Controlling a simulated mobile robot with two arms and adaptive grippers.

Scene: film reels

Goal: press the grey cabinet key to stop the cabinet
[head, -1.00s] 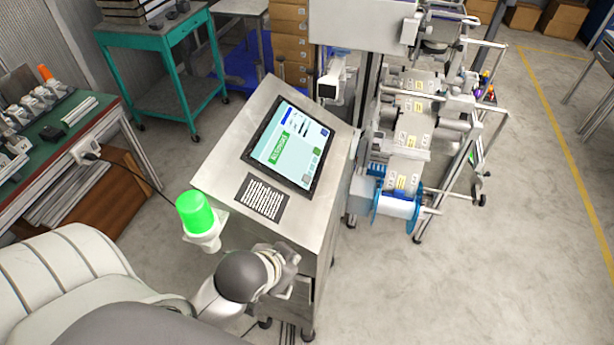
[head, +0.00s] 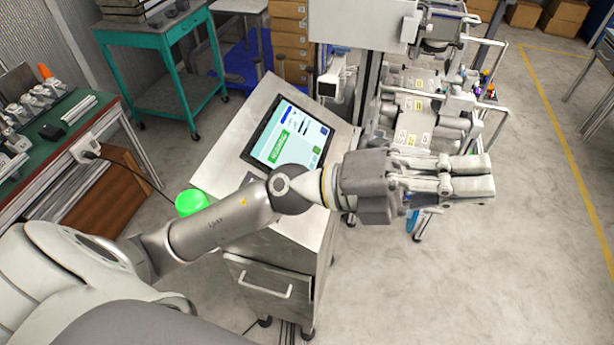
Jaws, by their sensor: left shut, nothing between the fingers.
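The cabinet (head: 225,140) is a steel console with a sloped top. A lit touchscreen (head: 275,143) is set in that top, with a green label and a small green key (head: 316,150) at its right side. I cannot make out the grey key; my left arm covers the screen's lower right part. My left gripper (head: 480,176) is shut and empty, pointing right. In the picture it lies beyond the console's right side, in front of the reel machine. It is apart from the screen. My right gripper is not in view.
A green lamp (head: 190,202) on the console's left side is partly behind my left arm. The reel machine (head: 415,105) with metal bars stands just right of the console. A teal cart (head: 160,40) stands at the back left. The floor at right is clear.

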